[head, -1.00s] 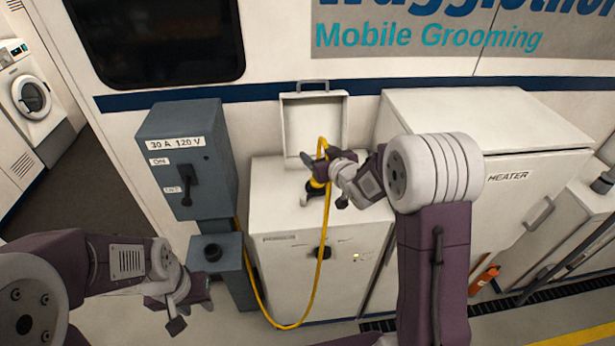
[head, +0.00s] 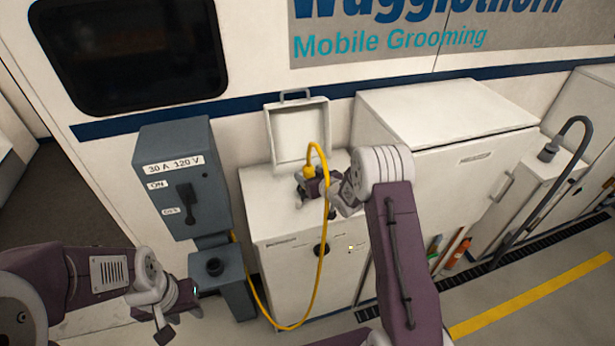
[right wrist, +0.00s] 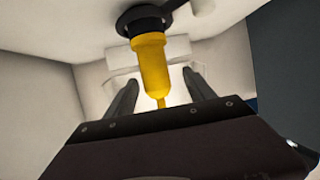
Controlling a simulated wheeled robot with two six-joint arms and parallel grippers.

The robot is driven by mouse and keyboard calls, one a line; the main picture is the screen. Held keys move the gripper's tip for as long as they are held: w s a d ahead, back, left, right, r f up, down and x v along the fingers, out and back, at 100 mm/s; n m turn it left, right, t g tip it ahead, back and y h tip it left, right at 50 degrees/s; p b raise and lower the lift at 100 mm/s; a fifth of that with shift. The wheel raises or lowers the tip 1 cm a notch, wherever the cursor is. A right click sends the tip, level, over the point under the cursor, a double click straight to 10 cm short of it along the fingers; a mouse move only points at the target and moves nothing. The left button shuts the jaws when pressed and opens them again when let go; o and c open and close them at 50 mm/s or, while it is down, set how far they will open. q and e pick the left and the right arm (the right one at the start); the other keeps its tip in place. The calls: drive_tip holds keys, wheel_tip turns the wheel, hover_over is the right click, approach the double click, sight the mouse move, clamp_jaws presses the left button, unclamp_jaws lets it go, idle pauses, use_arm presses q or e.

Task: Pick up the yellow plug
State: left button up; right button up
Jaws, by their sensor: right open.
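The yellow plug (head: 309,173) stands on top of the white cabinet, and its yellow cable (head: 325,230) loops up and down the cabinet's front. In the right wrist view the plug (right wrist: 152,65) sits at a black ring (right wrist: 142,20) on a white surface. My right gripper (head: 314,188) is at the plug in the head view. In the right wrist view its fingers (right wrist: 161,78) are open on either side of the plug's cable end, with gaps to both. My left gripper (head: 182,312) is low at the left, its fingers apart and empty, far from the plug.
The white cabinet (head: 290,262) has an open lid (head: 298,132) standing behind the plug. A grey switch box (head: 183,180) with a lower box (head: 222,275) stands to the left. The white heater cabinet (head: 440,120) stands right.

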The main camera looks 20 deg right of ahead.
drive_tip(key=shift+w, duration=0.15)
drive_tip(key=shift+w+f+p, duration=0.1)
drive_tip(key=shift+w+p, duration=0.2)
drive_tip(key=shift+p, duration=0.05)
drive_tip(key=x, duration=0.1)
drive_tip(key=p+x, duration=0.1)
drive_tip(key=x, duration=0.1)
drive_tip(key=shift+w+d+f+p, duration=0.2)
drive_tip(key=shift+w+d+p, duration=0.05)
drive_tip(key=shift+w+p, duration=0.1)
drive_tip(key=shift+w+a+f, duration=0.2)
drive_tip(key=shift+w, duration=0.15)
drive_tip(key=shift+s+d, duration=0.1)
drive_tip(key=c, duration=1.2)
clamp_jaws()
